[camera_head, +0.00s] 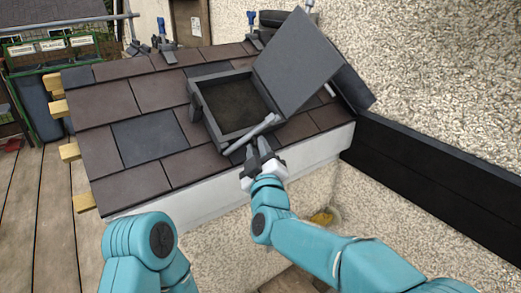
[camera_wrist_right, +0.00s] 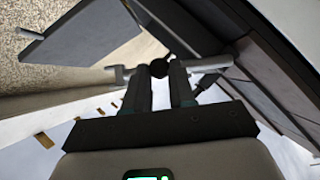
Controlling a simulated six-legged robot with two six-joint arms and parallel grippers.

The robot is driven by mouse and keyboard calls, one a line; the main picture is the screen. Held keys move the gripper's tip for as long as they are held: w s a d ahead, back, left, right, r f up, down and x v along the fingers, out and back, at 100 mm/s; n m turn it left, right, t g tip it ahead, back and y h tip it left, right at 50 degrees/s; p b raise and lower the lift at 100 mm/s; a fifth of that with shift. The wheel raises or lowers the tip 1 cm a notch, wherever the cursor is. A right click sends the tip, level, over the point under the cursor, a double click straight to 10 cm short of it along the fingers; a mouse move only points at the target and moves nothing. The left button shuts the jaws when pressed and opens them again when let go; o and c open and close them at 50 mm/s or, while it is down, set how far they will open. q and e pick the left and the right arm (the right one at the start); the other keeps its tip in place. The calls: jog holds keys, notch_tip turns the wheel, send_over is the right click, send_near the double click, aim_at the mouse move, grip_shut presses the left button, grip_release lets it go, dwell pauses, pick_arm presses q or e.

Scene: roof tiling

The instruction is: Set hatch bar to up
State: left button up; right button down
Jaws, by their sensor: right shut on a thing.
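The roof hatch stands open, with its dark grey lid (camera_head: 297,62) tilted up at the back right of its frame (camera_head: 194,100). The grey hatch bar (camera_head: 250,135) lies slantwise across the front edge of the frame. My right gripper (camera_head: 258,148) reaches it from below and is shut on it. In the right wrist view the pale bar (camera_wrist_right: 211,63) runs crosswise at the fingertips of the right gripper (camera_wrist_right: 160,75). The fingers hide part of the bar. My left arm shows at the bottom left, but its gripper is out of view.
Brown and grey roof tiles (camera_head: 151,138) surround the hatch. A pebbled wall (camera_head: 430,65) and a dark board (camera_head: 430,160) stand to the right. Blue-handled tools (camera_head: 164,40) lie along the ridge. A wooden deck (camera_head: 40,220) is at the left.

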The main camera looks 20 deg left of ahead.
jog(key=c, duration=0.9)
grip_release()
jog(key=shift+c, duration=0.2)
jog(key=v, duration=1.6)
jog(key=shift+s, duration=0.2)
jog(key=shift+d, duration=0.1)
